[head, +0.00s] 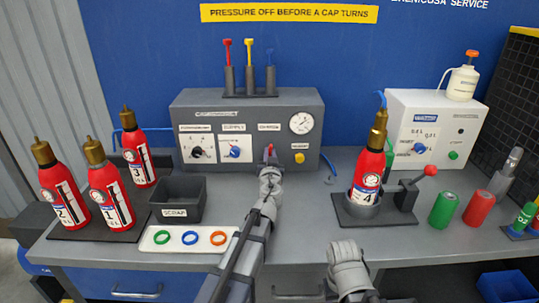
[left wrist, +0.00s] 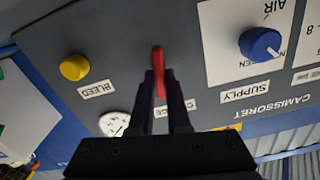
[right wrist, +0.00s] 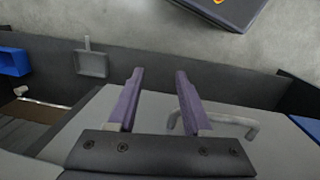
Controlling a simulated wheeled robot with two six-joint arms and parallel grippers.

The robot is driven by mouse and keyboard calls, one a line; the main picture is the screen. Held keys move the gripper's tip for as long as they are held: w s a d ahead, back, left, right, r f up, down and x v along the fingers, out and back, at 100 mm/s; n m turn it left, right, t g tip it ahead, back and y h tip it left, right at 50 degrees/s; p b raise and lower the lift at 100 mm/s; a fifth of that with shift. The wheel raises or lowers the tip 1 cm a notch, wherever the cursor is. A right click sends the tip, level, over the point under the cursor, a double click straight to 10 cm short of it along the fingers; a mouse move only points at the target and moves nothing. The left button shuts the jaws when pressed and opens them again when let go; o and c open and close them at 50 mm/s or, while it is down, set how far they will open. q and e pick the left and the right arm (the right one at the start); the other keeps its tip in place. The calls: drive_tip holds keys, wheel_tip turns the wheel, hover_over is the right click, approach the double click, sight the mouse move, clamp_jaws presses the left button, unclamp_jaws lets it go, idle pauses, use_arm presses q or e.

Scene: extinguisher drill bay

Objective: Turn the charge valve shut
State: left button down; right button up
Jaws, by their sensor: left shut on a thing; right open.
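The charge valve's red lever (head: 269,149) is on the front of the grey charging panel (head: 250,108), under its charge label. My left gripper (head: 270,164) reaches up to it from the front. In the left wrist view the red lever (left wrist: 158,62) stands between the two dark fingers, which are shut on it; they partly hide the label. The round gauge (head: 302,122) is at the panel's upper right; its reading is too small to tell. My right gripper (right wrist: 160,78) is open and empty, low in front of the bench by a drawer handle (right wrist: 215,122).
A yellow bleed button (left wrist: 74,67) and a blue supply knob (left wrist: 262,43) flank the lever. Red extinguishers (head: 110,195) stand at left, near a scrap bin (head: 178,212) and a ring tray (head: 160,248). Extinguisher 4 (head: 368,172) stands in a holder at right.

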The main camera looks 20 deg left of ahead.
use_arm(q)
drive_tip(key=shift+d+f+m+b, duration=0.15)
drive_tip(key=shift+m, duration=3.7)
drive_tip(key=shift+d+f+m+b, duration=0.1)
drive_tip(key=shift+f+m+b, duration=0.05)
drive_tip(key=shift+m, duration=3.7)
drive_tip(key=c, duration=0.9)
unclamp_jaws()
drive_tip(key=shift+v, duration=3.85)
